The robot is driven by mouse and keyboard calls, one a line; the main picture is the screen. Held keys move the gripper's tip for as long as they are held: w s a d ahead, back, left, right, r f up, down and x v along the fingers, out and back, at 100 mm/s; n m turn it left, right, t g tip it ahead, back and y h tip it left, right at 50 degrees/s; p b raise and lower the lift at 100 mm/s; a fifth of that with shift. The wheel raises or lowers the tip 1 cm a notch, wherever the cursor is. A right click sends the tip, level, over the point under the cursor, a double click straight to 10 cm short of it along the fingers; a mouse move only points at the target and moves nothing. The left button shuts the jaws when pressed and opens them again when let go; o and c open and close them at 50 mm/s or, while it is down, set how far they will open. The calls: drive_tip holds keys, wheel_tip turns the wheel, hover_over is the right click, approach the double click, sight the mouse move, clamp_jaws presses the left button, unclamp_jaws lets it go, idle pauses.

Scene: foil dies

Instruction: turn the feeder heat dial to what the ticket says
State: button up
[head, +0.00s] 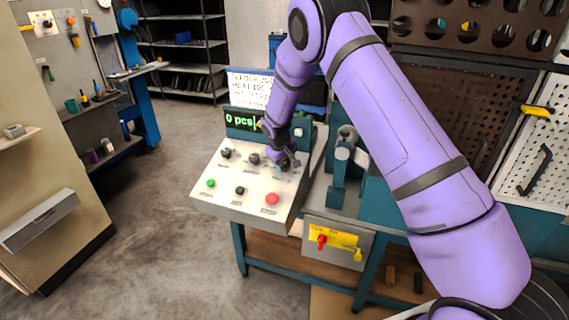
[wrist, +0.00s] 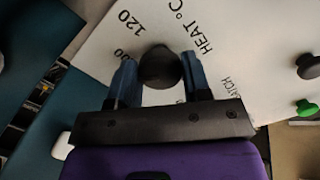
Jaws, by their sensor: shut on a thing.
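The feeder heat dial is a round black knob (wrist: 160,67) on the white panel, beside the printed "HEAT °C". The number 120 and a partly hidden number ending in 00 are printed near it. My gripper (wrist: 160,80) has a blue finger on each side of the knob and is shut on it. In the head view my gripper (head: 288,162) is at the panel's right side and hides most of the dial. The knob's pointer cannot be made out. A white sheet with printed lines (head: 247,90), perhaps the ticket, stands behind, partly hidden by my arm and too small to read surely.
The sloped control panel (head: 218,190) also has black knobs (head: 254,159), a green button (head: 211,183) and a red button (head: 272,198). A display (head: 240,121) behind reads "0 pcs", the rest hidden. Floor at left is clear.

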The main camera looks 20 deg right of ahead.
drive_tip(key=o, duration=0.9)
drive_tip(key=v, duration=1)
drive_tip(key=shift+a+r, duration=0.15)
drive_tip(key=shift+r, duration=0.25)
drive_tip(key=shift+s, duration=0.1)
